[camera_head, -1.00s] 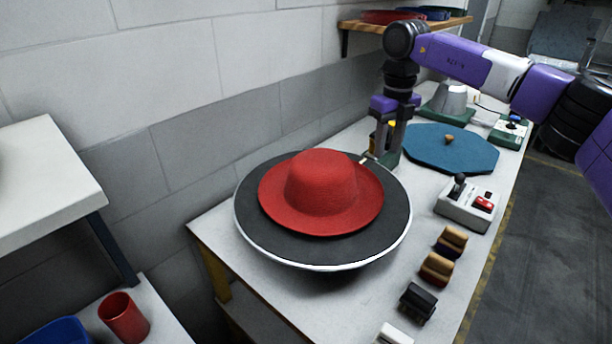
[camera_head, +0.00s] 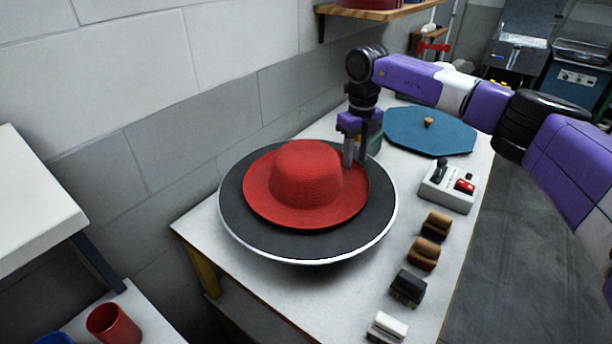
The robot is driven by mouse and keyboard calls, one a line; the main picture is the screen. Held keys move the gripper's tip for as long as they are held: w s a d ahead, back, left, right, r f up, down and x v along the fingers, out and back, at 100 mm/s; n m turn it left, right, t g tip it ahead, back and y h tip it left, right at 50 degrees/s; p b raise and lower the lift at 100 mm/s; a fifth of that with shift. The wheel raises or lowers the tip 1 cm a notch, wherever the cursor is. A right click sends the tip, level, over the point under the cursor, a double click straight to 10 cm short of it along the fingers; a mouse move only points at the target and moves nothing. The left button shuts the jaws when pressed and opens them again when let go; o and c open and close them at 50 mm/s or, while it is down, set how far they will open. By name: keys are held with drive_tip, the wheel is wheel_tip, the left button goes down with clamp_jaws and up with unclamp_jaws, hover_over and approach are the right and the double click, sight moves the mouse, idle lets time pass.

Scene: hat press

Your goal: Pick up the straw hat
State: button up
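The straw hat (camera_head: 306,178) is red, with a rounded crown and a wide brim. It lies crown up on a round dark grey disc with a pale rim (camera_head: 240,225) on the white table. My gripper (camera_head: 355,160) points down at the far right edge of the brim. Its two fingers show a narrow gap between them, so it looks open. The fingertips are very close to the brim. Whether the brim lies between them is hard to see.
Behind the gripper lies a blue octagonal board (camera_head: 430,140) with a knob. A control box (camera_head: 448,187) with a lever and red button stands on the right. Several brushes or blocks (camera_head: 408,288) line the front right edge. A block wall (camera_head: 200,130) runs along the left.

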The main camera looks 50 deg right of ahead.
clamp_jaws()
drive_tip(key=shift+r, duration=0.15)
wheel_tip(320, 180, up, 20)
drive_tip(key=b, duration=0.2)
idle(0.6)
drive_tip(key=c, duration=0.7)
unclamp_jaws()
clamp_jaws()
idle(0.6)
